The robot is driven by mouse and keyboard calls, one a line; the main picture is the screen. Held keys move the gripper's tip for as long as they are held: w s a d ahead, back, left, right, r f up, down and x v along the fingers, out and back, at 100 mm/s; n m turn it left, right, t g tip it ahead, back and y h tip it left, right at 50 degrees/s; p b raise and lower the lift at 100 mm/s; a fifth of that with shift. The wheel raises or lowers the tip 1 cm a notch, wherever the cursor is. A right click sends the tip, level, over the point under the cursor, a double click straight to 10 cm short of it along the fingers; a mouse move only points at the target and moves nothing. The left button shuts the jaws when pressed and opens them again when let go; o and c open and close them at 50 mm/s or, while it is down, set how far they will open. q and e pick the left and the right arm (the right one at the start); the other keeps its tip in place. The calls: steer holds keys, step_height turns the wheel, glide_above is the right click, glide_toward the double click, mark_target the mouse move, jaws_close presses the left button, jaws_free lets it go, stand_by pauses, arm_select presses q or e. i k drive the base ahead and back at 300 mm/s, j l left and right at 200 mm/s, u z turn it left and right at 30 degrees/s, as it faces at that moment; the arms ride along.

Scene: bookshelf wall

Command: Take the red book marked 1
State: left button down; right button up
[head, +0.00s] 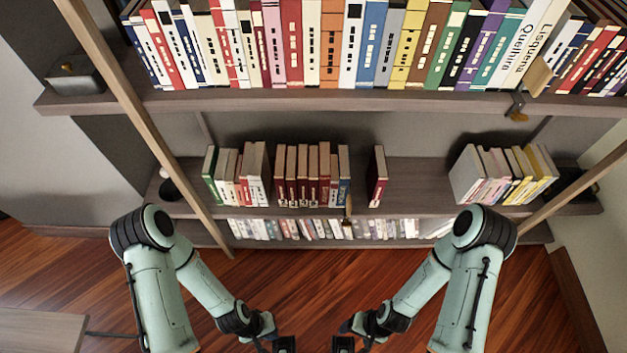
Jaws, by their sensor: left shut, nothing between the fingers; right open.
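A dark red book (377,176) stands upright by itself on the middle shelf, a little right of centre. To its left is a row of similar red books (303,177) with pale marks low on their spines. The marks are too small to read, so I cannot tell which book carries the 1. My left gripper (284,344) is shut and empty at the bottom edge of the head view. My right gripper (343,344) is open and empty just right of it. Both are low in front of the shelves, apart from the books.
The upper shelf (330,101) is packed with books and overhangs the middle shelf (412,172). White and yellow books (500,175) stand at the right. Slanted wooden posts (150,135) frame the shelves. There are gaps on both sides of the lone red book.

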mark_target(378, 178)
steer(key=k+l, duration=0.25)
steer(key=l, duration=0.15)
steer(key=k+l, duration=0.2)
steer(key=l, duration=0.2)
steer(key=k+l, duration=0.25)
steer(key=l, duration=0.15)
